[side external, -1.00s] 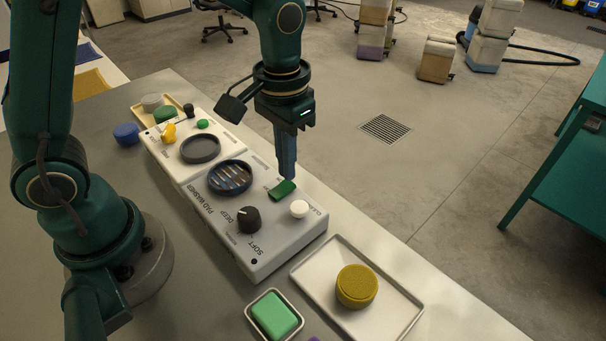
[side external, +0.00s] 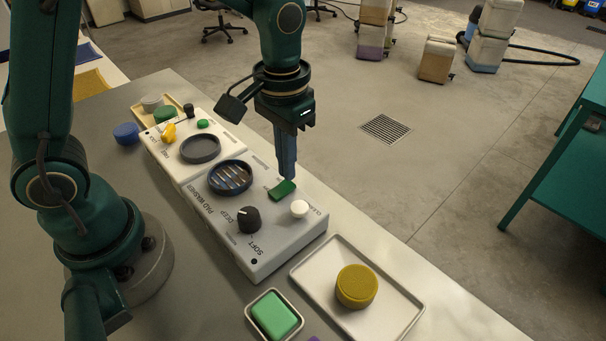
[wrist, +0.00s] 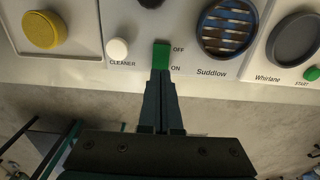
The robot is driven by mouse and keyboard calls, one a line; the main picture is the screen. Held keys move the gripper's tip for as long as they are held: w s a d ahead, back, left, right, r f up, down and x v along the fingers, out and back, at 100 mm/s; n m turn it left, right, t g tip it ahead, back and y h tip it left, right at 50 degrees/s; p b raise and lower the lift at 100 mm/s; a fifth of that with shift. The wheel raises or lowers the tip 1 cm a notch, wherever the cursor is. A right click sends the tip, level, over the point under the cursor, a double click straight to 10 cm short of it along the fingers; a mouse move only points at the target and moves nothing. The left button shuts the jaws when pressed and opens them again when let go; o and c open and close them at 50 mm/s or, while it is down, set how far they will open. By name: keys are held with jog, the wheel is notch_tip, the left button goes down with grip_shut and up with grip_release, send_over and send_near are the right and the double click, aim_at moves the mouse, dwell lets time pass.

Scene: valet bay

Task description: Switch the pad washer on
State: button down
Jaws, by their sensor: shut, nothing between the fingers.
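The pad washer (side external: 225,235) is a light grey box on the bench, with a black knob (side external: 249,219), a white button (side external: 299,208) and a dark slatted round well (side external: 230,177). Its green switch (side external: 283,191) sits near the edge away from my base. In the wrist view the switch (wrist: 161,52) lies between the OFF and ON labels. My gripper (side external: 290,177) is shut and empty, pointing down at the switch. In the wrist view its fingertips (wrist: 160,76) cover the ON end; I cannot tell whether they press it. The switch's tilt is unclear.
A white machine (side external: 177,140) with a yellow lever and green button adjoins the washer. A tray (side external: 325,262) with a yellow round pad (side external: 357,287) and a small dish (side external: 251,313) with a green block (side external: 274,315) lie in front. A blue pad (side external: 127,133) lies behind.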

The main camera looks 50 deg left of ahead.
jog(key=shift+f, duration=0.9)
dwell(0.4)
jog(key=shift+r, duration=3.55)
